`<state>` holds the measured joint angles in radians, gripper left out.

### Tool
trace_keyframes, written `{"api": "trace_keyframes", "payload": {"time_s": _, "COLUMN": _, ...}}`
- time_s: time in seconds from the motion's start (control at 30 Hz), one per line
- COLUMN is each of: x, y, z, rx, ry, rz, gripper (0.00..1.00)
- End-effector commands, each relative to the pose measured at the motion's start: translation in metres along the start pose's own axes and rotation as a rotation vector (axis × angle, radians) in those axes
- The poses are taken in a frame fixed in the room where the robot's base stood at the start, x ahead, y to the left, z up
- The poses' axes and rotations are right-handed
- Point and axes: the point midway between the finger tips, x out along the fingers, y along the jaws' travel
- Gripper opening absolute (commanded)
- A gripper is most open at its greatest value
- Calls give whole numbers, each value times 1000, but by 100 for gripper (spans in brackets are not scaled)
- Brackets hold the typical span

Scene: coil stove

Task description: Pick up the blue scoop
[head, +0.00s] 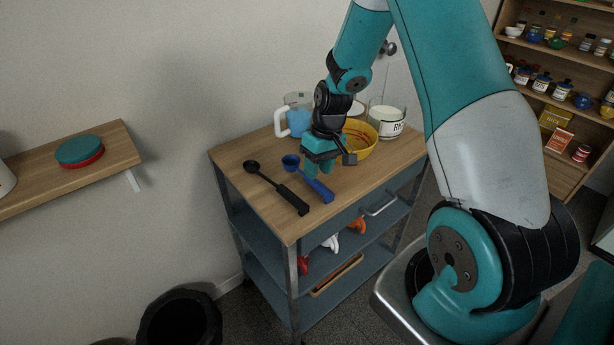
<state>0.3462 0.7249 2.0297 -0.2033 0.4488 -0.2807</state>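The blue scoop (319,189) lies on the wooden top of the cart, its round bowl toward the back left and its handle toward the front right. My gripper (319,170) points down over the scoop, near where the bowl meets the handle, and hides part of it. Its two teal fingertips look spread apart. I cannot tell whether they are touching the scoop or sit just above it. Nothing appears lifted.
A black spoon (277,188) lies left of the scoop on the cart top (240,157). Behind my gripper stand a measuring jug (297,104), a yellow bowl (361,143) and a labelled glass container (387,122).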

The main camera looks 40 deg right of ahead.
Motion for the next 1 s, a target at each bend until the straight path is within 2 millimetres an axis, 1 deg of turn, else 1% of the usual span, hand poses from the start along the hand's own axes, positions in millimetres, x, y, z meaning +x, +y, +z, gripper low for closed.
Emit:
{"api": "trace_keyframes", "payload": {"time_s": 0.1, "x": 18, "y": -2, "z": 0, "rx": -1, "ry": -5, "rz": -2, "gripper": 39}}
{"api": "trace_keyframes", "payload": {"time_s": 0.2, "x": 31, "y": -2, "z": -1, "rx": -1, "ry": -3, "rz": -1, "gripper": 39}}
{"api": "trace_keyframes", "payload": {"time_s": 0.3, "x": 38, "y": -1, "z": -1, "rx": 0, "ry": -1, "rz": -1, "gripper": 39}}
{"api": "trace_keyframes", "payload": {"time_s": 0.5, "x": 38, "y": -1, "z": -1, "rx": 0, "ry": 0, "rz": 0, "gripper": 39}}
{"api": "trace_keyframes", "payload": {"time_s": 0.53, "x": 38, "y": -1, "z": -1, "rx": 0, "ry": 0, "rz": 0, "gripper": 34}}
{"api": "trace_keyframes", "payload": {"time_s": 0.57, "x": 38, "y": -1, "z": -1, "rx": 0, "ry": 0, "rz": 0, "gripper": 27}}
{"api": "trace_keyframes", "payload": {"time_s": 0.6, "x": 38, "y": -1, "z": -1, "rx": 0, "ry": 0, "rz": 0, "gripper": 18}}
{"api": "trace_keyframes", "payload": {"time_s": 0.67, "x": 38, "y": -1, "z": -1, "rx": 0, "ry": 0, "rz": 0, "gripper": 4}}
{"api": "trace_keyframes", "payload": {"time_s": 0.7, "x": 38, "y": -1, "z": -1, "rx": 0, "ry": 0, "rz": 0, "gripper": 0}}
{"api": "trace_keyframes", "payload": {"time_s": 1.0, "x": 37, "y": -1, "z": -1, "rx": 0, "ry": 0, "rz": 0, "gripper": 0}}
